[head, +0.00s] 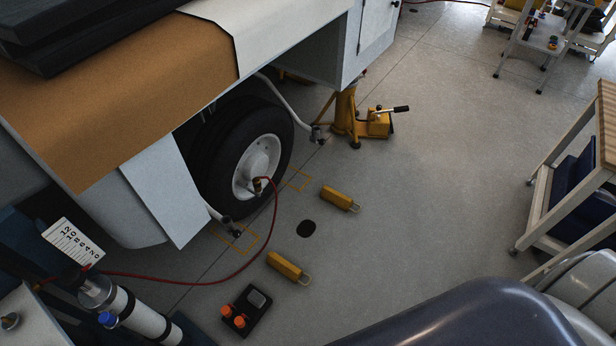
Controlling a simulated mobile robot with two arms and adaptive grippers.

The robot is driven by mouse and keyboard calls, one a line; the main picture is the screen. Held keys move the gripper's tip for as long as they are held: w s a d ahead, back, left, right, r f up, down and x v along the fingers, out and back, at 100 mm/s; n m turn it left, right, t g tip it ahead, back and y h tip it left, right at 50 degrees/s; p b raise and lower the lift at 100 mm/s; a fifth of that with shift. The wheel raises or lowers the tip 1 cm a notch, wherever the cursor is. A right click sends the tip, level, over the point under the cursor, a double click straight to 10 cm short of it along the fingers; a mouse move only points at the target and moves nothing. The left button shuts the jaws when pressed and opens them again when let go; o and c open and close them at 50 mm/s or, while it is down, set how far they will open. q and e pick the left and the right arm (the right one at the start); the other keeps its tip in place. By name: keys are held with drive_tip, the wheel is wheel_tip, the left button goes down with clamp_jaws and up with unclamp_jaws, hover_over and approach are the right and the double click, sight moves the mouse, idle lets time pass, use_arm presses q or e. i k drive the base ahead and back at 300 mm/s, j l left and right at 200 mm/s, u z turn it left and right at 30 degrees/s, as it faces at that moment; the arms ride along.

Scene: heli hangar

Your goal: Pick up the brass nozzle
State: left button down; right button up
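A small brass piece, which looks like the brass nozzle (257,186), shows at the white hub of the black-tyred wheel (240,165). A thin red hose (276,215) runs from it, down and across the floor to the lower left. The nozzle is small here, and I cannot tell whether it is fixed to the wheel or only rests against it. Neither my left gripper nor my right gripper shows in the head view.
Two yellow blocks (338,198) (286,267) and a dark box with orange knobs (245,311) lie on the floor. A yellow jack (376,123) stands behind the wheel. A white cylinder (148,318) is at lower left. A wood-topped cart (607,120) stands right. Mid-right floor is clear.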

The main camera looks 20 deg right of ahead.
sight(257, 183)
drive_tip(key=z, duration=0.2)
drive_tip(key=i+l+z, duration=0.25)
drive_tip(key=l+z, duration=0.2)
drive_tip(key=i+l+z, duration=0.7)
drive_tip(key=z, duration=0.15)
drive_tip(key=i+u, duration=0.3)
drive_tip(key=i+l+u, duration=0.1)
drive_tip(key=u, duration=0.25)
drive_tip(key=i+u, duration=0.15)
drive_tip(key=u, duration=0.35)
drive_tip(key=i+l+u, duration=0.1)
drive_tip(key=u, duration=0.35)
drive_tip(key=i+l+u, duration=0.1)
drive_tip(key=u, duration=0.4)
drive_tip(key=i+l+u, duration=0.15)
drive_tip(key=u, duration=0.35)
